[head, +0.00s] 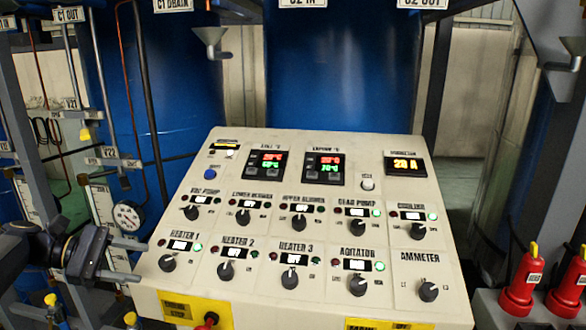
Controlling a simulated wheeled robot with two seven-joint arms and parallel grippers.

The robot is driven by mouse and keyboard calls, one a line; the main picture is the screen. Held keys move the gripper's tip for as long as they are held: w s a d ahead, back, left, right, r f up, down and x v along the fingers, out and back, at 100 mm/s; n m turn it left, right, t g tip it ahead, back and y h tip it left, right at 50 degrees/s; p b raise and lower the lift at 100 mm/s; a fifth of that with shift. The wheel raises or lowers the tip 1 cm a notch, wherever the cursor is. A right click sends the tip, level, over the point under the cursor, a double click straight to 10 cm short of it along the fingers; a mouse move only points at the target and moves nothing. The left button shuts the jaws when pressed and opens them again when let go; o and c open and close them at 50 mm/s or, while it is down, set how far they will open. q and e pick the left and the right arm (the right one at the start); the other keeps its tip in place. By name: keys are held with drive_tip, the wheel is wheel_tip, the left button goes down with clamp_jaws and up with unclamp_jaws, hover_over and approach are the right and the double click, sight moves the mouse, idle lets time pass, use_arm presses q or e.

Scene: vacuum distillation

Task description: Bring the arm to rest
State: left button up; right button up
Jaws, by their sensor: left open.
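My left gripper (138,261) reaches in from the left edge, just off the left side of the sloping control panel (210,285). Its two pale fingers are spread apart with nothing between them. The fingertips are close to the panel's left edge near the Heater 1 knob (167,263); I cannot tell whether they touch it. The black wrist and arm (30,245) trail off to the left. My right gripper does not show.
The panel carries several black knobs and lit displays, with a red button (211,318) at its front. Blue tanks (335,70) stand behind. A pressure gauge (129,216) and pipes are near the arm. Red fittings (522,284) stand at the right.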

use_arm(q)
drive_tip(key=s+d+m+y, duration=0.2)
drive_tip(key=s+d+m, duration=0.1)
drive_tip(key=s+d, duration=0.45)
drive_tip(key=s+d+f+m+y, duration=0.3)
drive_tip(key=s+d+f+m, duration=0.1)
drive_tip(key=s, duration=0.4)
drive_tip(key=s+d+f+m+t+y, duration=0.1)
drive_tip(key=s+d+f+m+y, duration=0.3)
drive_tip(key=s+f+m, duration=0.3)
drive_tip(key=s+d+m, duration=0.1)
drive_tip(key=s, duration=0.1)
drive_tip(key=shift+s+f+b, duration=0.2)
drive_tip(key=shift+s+b, duration=0.1)
idle(2.7)
